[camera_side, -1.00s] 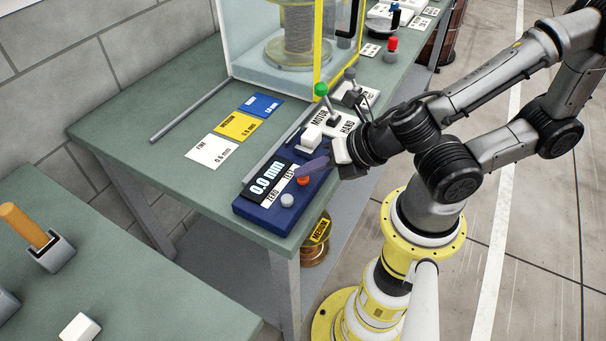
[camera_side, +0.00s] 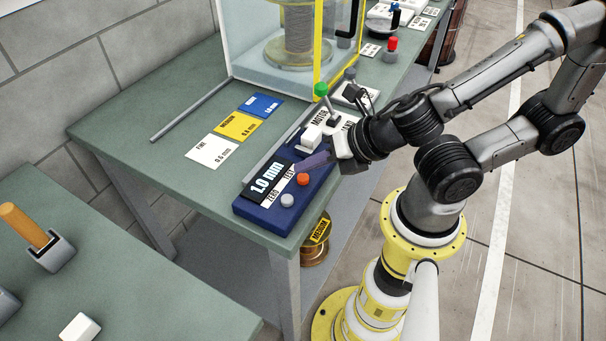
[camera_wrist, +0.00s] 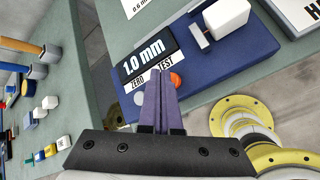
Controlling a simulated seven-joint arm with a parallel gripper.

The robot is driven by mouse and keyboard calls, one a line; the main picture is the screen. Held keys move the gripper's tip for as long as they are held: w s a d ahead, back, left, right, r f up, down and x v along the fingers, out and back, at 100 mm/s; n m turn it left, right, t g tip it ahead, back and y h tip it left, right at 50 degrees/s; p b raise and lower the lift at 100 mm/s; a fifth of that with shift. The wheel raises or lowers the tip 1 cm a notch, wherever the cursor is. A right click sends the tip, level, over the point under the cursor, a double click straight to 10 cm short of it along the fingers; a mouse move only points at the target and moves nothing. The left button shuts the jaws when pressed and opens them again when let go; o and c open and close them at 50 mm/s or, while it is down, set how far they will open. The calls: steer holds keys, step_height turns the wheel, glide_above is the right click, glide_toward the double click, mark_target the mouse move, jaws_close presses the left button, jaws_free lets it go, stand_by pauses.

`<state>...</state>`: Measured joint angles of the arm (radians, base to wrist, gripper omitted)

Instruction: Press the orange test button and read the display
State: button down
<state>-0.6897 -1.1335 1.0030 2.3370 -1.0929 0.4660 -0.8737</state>
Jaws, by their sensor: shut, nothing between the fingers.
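The orange test button (camera_side: 303,179) sits on the blue gauge unit (camera_side: 262,211), beside the word TEST. A grey-white button (camera_side: 287,200) sits beside the word ZERO. My gripper (camera_side: 306,166) is shut and empty, with its purple fingertips just above and behind the orange button, apart from it in the side view. The wrist view shows the fingers (camera_wrist: 160,74) pressed together.
Fine, medium and blue label cards (camera_side: 235,126) lie on the green bench left of the unit. A green-knobbed lever (camera_side: 323,97) stands behind my gripper. A clear yellow-edged enclosure (camera_side: 270,62) stands at the back.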

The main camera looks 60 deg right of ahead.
steer(key=shift+r, duration=0.15)
steer(key=shift+r, duration=2.45)
steer(key=shift+w+d, duration=0.1)
steer(key=shift+d, duration=0.15)
steer(key=s+d+r+m+g+h, duration=0.1)
steer(key=d+r+m+h, duration=0.35)
steer(key=d+m, duration=0.7)
steer(key=s+a+r+m+g+y, duration=0.1)
steer(key=s+a+m+g+y, duration=0.1)
steer(key=m, duration=1.4)
steer(key=s+a+y, duration=0.1)
steer(key=s+a, duration=0.1)
steer(key=s, duration=0.1)
steer(key=shift+s+a+r+m+g, duration=0.15)
steer(key=shift+a+m+g, duration=0.15)
steer(key=shift+a+m, duration=0.1)
